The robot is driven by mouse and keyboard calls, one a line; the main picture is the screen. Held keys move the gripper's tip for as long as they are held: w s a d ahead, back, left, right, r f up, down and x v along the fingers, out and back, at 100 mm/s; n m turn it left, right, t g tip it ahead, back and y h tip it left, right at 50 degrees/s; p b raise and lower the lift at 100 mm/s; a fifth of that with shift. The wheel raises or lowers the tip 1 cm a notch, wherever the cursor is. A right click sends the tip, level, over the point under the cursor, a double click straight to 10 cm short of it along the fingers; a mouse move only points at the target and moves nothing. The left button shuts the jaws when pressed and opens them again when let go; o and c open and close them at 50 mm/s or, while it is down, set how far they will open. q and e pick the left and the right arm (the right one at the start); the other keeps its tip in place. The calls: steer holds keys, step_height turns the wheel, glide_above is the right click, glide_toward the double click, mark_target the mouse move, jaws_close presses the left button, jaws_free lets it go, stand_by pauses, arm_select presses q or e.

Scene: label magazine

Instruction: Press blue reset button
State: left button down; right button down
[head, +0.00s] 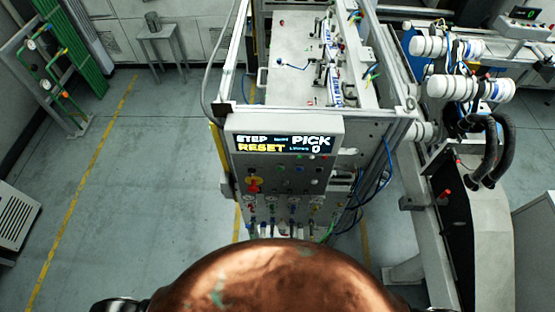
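The control panel (283,153) is on the near end of the metal machine frame, at the centre of the head view. Its display (284,144) reads "STEP", "PICK", "RESET" in yellow, and a 0. Below the display are small round buttons in rows, too small for me to tell for sure which one is blue. A red knob on a yellow base (254,184) sits at the panel's left. Neither of my grippers is in view.
Pneumatic fittings and gauges (285,205) line the panel's lower part. Blue hoses (384,172) hang at its right. A white robot arm (468,88) stands at the right on a pedestal. The floor (130,190) on the left is clear, with a yellow line.

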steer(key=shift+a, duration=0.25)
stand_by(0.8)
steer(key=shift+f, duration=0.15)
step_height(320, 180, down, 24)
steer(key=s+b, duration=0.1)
steer(key=b, duration=2.2)
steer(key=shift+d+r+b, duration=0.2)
steer(key=shift+b, duration=0.2)
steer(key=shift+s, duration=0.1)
